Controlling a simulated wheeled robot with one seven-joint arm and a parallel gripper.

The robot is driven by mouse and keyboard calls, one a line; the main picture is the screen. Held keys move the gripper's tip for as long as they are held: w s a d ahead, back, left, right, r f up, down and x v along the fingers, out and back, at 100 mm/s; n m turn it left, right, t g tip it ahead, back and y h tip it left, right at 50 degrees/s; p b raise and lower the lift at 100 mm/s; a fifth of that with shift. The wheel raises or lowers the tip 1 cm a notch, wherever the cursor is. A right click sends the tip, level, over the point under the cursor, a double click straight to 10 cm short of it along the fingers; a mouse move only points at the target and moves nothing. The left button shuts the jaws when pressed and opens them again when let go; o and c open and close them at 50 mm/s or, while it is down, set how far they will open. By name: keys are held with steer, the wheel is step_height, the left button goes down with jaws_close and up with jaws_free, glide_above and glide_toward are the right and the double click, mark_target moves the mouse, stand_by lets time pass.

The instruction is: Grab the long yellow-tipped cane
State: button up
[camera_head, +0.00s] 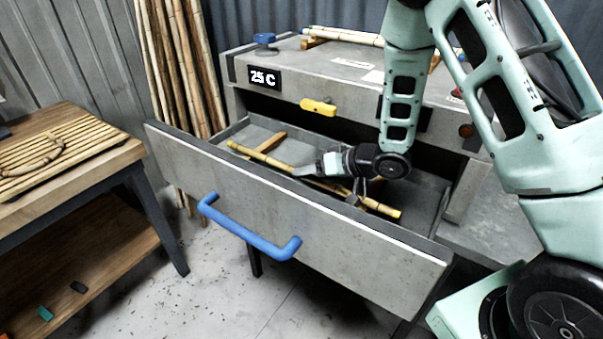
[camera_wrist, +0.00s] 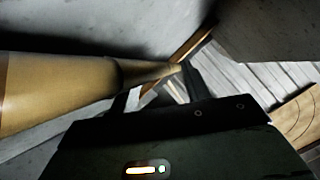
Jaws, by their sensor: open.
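A long bamboo cane with yellow ends (camera_head: 262,157) lies slantwise in the open grey drawer (camera_head: 290,210), from the back left to the front right. It rests across wooden supports. In the wrist view the cane (camera_wrist: 60,92) comes in large from the left and narrows towards the fingers. My gripper's dark fingers (camera_wrist: 157,88) are apart there. I cannot tell whether the cane lies between them; part of it is hidden by my gripper in the head view.
The drawer front with its blue handle (camera_head: 250,234) stands close in front of my gripper. A wooden workbench (camera_head: 75,165) and upright canes (camera_head: 180,65) stand left.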

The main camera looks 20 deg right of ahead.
jaws_close()
steer(key=shift+r, duration=0.1)
